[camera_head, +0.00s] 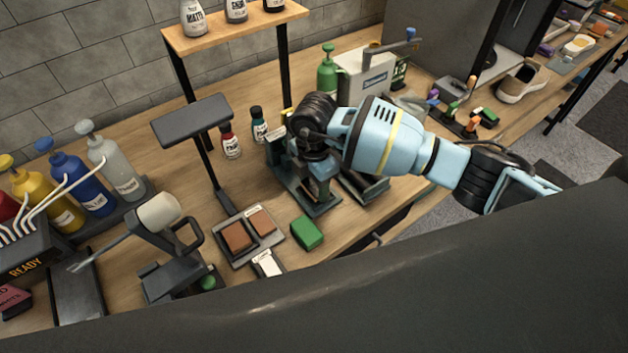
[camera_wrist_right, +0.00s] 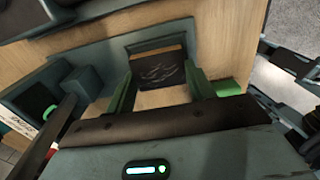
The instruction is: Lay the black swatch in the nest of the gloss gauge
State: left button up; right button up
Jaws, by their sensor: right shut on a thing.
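My right gripper (camera_head: 318,178) is low over a dark teal fixture (camera_head: 322,209), which appears to be the gloss gauge; its arm hides much of it. In the right wrist view the green fingers of my right gripper (camera_wrist_right: 162,84) are shut on the black swatch (camera_wrist_right: 158,67), a dark square with pale streaks. The swatch lies in front of a teal raised part of the fixture (camera_wrist_right: 150,38). I cannot tell whether it touches the nest floor. In the head view the swatch is not clearly visible. My left gripper is not in view.
A tray (camera_head: 277,238) with brown swatches, a green block (camera_head: 307,233) and a white card (camera_head: 267,264) lie left of the fixture. Small bottles (camera_head: 231,141) and a black-topped post (camera_head: 192,118) stand behind. A green pump bottle (camera_head: 327,72) stands farther back.

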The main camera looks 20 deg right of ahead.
jog(key=shift+f, duration=0.4)
dwell(0.8)
jog(key=shift+r, duration=0.2)
jog(key=shift+r, duration=0.25)
jog(key=o, duration=1.1)
jog(key=shift+w+d+r, duration=0.1)
jog(key=shift+r, duration=0.05)
